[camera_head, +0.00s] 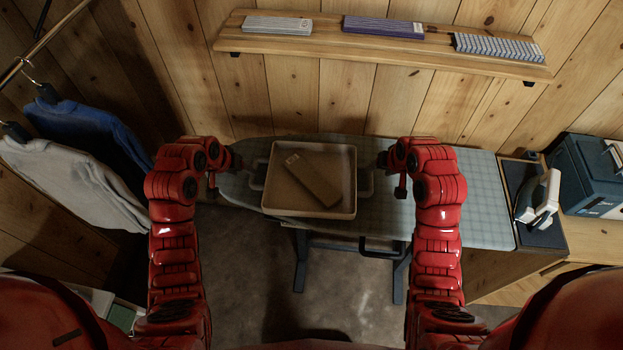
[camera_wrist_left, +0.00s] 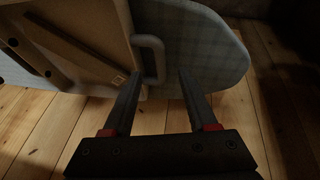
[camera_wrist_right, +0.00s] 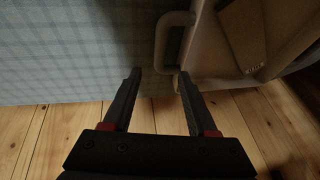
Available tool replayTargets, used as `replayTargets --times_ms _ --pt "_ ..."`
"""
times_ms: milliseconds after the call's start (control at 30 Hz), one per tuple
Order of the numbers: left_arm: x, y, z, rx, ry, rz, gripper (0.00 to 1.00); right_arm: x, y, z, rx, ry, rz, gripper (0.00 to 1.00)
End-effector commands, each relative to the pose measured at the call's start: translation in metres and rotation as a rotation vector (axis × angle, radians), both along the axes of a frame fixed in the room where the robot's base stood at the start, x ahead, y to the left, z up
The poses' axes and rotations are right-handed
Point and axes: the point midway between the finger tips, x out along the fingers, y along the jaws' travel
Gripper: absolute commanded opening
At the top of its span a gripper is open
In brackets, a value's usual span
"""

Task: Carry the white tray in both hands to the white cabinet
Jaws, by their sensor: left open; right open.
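The tray (camera_head: 300,212), pale beige in this light, sits on the checked ironing board with a brown box (camera_head: 313,180) lying in it. It has a loop handle on each side. My left gripper (camera_head: 226,174) is open beside the left handle; in the left wrist view that handle (camera_wrist_left: 158,50) lies ahead of the spread fingers (camera_wrist_left: 160,75). I cannot make out a white cabinet.
The ironing board (camera_head: 470,200) stands against the planked wall under a shelf (camera_head: 330,50). An iron (camera_head: 540,205) and a dark blue case (camera_head: 590,175) are at the right. Clothes (camera_head: 75,175) hang at the left. Bare floor (camera_head: 335,290) shows in front.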

Motion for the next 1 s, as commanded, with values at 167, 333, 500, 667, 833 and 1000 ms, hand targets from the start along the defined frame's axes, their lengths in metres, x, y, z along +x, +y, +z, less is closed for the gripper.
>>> replayTargets --times_ms 167,333,500,667,833,1000 --pt "0.012 -0.008 -0.033 -0.001 0.006 -0.001 0.58 0.013 0.005 -0.033 -0.001 0.005 0.001 0.58" --pt "0.022 -0.012 -0.054 0.0 0.003 0.001 0.58 0.024 0.008 -0.054 0.001 0.002 -0.001 0.58" --pt "0.028 -0.015 -0.065 0.0 -0.002 0.0 0.58 0.029 0.01 -0.065 0.0 -0.001 0.0 0.58" --pt "0.028 -0.015 -0.068 0.0 -0.001 0.001 0.58 0.031 0.01 -0.068 0.0 -0.002 -0.001 0.58" --pt "0.028 -0.015 -0.068 0.0 -0.001 0.0 0.58 0.031 0.01 -0.068 0.0 -0.002 -0.001 0.58" --pt "0.028 -0.015 -0.068 0.0 -0.002 0.0 0.35 0.03 0.01 -0.068 0.0 -0.002 -0.001 0.35"
